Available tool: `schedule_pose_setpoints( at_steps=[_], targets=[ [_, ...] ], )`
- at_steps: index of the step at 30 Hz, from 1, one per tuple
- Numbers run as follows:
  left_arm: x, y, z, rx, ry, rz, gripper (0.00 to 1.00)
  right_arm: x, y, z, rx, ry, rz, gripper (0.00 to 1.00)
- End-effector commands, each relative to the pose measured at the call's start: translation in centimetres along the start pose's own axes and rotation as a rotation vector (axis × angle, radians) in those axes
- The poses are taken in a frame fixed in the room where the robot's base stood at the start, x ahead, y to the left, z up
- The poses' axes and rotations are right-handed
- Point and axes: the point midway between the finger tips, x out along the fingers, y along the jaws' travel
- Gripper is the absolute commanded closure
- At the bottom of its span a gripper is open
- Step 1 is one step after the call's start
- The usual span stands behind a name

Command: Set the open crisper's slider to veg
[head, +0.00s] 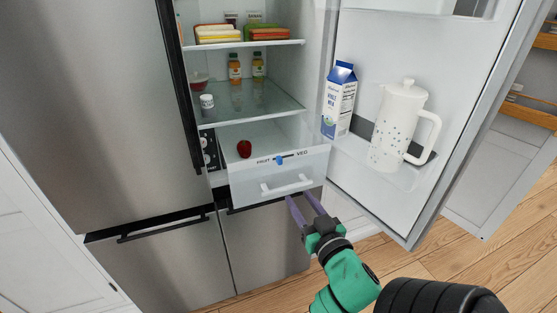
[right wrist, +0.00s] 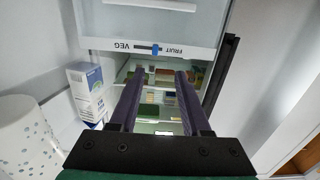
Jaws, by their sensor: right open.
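The open crisper drawer (head: 245,188) is pulled out under the fridge shelves, with a white bar handle (head: 287,185) on its clear front. Its blue slider (head: 280,160) sits on a short track between the printed words FRUIT and VEG, nearer the FRUIT end. In the right wrist view the label is upside down, and the slider (right wrist: 155,49) is on the FRUIT side of the track. My right gripper (head: 299,195) is open and empty, its fingers just below the handle in the head view, apart from the slider. My left gripper is not in view.
The open fridge door (head: 375,45) stands to the right, holding a milk carton (head: 339,100) and a white pitcher (head: 400,125). Shelves above hold bottles and sandwiches. Wooden floor (head: 450,255) is clear at the lower right.

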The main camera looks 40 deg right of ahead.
Motion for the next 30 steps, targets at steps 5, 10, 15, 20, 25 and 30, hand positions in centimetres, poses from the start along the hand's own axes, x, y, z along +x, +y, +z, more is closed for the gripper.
schedule_pose_setpoints(
  at_steps=[5, 10, 15, 20, 25, 30],
  targets=[
    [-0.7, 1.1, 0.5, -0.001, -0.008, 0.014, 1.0, 1.3, 0.1, -1.6, -0.001, 0.026, 0.002, 0.53],
    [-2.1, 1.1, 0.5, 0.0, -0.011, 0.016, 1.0, 5.4, 0.1, -1.9, -0.003, 0.028, 0.002, 0.53],
    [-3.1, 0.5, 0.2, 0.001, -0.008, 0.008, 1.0, 10.1, 0.1, -1.8, -0.001, 0.024, 0.003, 0.53],
    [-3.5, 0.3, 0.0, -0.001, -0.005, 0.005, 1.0, 13.2, 0.2, -1.7, 0.0, 0.023, 0.004, 0.53],
    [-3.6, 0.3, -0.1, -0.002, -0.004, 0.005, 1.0, 14.4, 0.2, -1.5, 0.0, 0.022, 0.004, 0.53],
    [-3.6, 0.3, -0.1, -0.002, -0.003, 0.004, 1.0, 14.4, 0.2, -1.4, 0.0, 0.021, 0.004, 0.53]
  ],
)
